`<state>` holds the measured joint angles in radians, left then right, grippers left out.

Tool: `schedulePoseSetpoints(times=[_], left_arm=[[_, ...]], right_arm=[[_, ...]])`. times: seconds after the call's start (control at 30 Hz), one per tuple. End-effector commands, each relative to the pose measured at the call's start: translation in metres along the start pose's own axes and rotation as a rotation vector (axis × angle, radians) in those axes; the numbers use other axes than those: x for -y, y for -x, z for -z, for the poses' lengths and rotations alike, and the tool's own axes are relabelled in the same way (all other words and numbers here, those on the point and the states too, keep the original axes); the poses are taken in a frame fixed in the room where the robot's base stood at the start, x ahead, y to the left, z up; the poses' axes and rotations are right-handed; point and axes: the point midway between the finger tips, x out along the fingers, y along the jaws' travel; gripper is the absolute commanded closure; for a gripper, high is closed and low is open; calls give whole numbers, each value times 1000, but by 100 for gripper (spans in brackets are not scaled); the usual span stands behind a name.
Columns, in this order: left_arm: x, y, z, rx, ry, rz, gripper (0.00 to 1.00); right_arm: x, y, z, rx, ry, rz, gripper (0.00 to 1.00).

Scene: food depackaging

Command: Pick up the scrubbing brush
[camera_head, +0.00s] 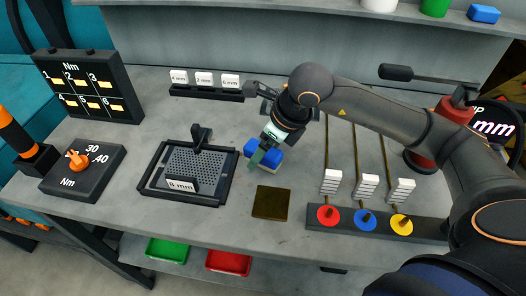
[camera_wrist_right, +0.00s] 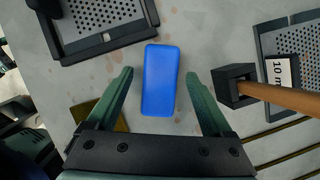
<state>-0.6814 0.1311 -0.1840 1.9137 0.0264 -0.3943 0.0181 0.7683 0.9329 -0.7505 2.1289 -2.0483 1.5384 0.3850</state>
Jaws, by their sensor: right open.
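The scrubbing brush (camera_head: 266,162) has a blue back and a paler underside, and lies on the grey table right of the perforated tray. In the right wrist view the blue top of the brush (camera_wrist_right: 161,92) lies upright in the picture, between and beyond my green fingers. My right gripper (camera_wrist_right: 159,77) is open, with one finger on each side of the brush and a visible gap to both. In the head view my right gripper (camera_head: 262,150) is over the brush and hides part of it. My left gripper is not in view.
A perforated tray (camera_head: 229,185) with an upright black handle stands left of the brush. A dark brown square (camera_head: 271,203) lies in front. Rods with white blocks and a strip (camera_head: 313,222) with red, blue and yellow knobs are at the right. A label rack (camera_head: 205,93) stands behind.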

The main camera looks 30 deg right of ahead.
Motion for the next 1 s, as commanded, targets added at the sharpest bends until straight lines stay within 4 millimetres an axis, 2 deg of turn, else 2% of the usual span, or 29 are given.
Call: schedulePoseSetpoints(times=[0.1, 0.3, 1.0], left_arm=[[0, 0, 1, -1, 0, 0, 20], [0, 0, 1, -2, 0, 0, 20], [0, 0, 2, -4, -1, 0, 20]], right_arm=[[0, -7, 0, 1, 1, 0, 15], [0, -7, 0, 1, 1, 0, 15], [0, -6, 0, 1, 1, 0, 94]])
